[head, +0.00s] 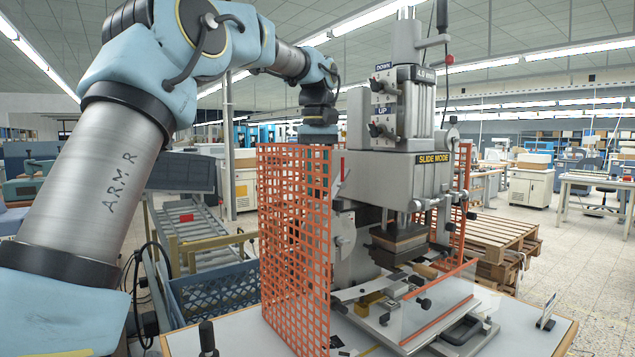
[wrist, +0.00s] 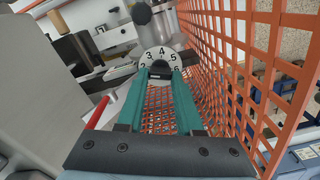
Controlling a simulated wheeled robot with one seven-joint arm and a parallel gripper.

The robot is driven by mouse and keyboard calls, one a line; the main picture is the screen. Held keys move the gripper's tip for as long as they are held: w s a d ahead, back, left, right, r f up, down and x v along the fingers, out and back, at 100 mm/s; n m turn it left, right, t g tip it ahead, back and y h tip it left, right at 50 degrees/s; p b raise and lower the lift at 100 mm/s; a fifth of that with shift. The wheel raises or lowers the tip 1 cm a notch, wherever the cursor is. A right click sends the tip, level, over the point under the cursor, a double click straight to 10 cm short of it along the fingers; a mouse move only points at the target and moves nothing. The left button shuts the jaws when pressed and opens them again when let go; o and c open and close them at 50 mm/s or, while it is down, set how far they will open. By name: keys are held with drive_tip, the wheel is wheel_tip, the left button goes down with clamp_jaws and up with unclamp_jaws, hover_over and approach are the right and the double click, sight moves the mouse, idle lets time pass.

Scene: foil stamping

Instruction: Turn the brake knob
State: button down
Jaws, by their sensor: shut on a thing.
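The brake knob (wrist: 160,72) appears as a dark piece at the dial's lower middle. My gripper (wrist: 160,75) has two long teal fingers with their tips on either side of this dark piece, shut on it. The fingertips cover the lower part of the dial. In the head view my arm reaches behind the orange mesh guard beside the stamping press (head: 392,180).
The orange mesh guard (head: 293,240) stands left of the press and also runs close along the right of my fingers in the wrist view (wrist: 235,55). A red bar (wrist: 98,112) lies left of my fingers. A blue crate (head: 215,298) and wooden pallets (head: 495,240) stand beyond the table.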

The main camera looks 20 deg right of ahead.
idle(0.3)
drive_tip(key=m, duration=0.4)
drive_tip(key=shift+d+m, duration=0.1)
drive_tip(key=shift+m, duration=0.2)
drive_tip(key=shift+s+m, duration=0.1)
drive_tip(key=shift+m, duration=1.9)
drive_tip(key=c, duration=0.6)
unclamp_jaws()
drive_tip(key=shift+o, duration=0.2)
wheel_tip(320, 180, up, 11)
drive_tip(key=shift+f, duration=0.1)
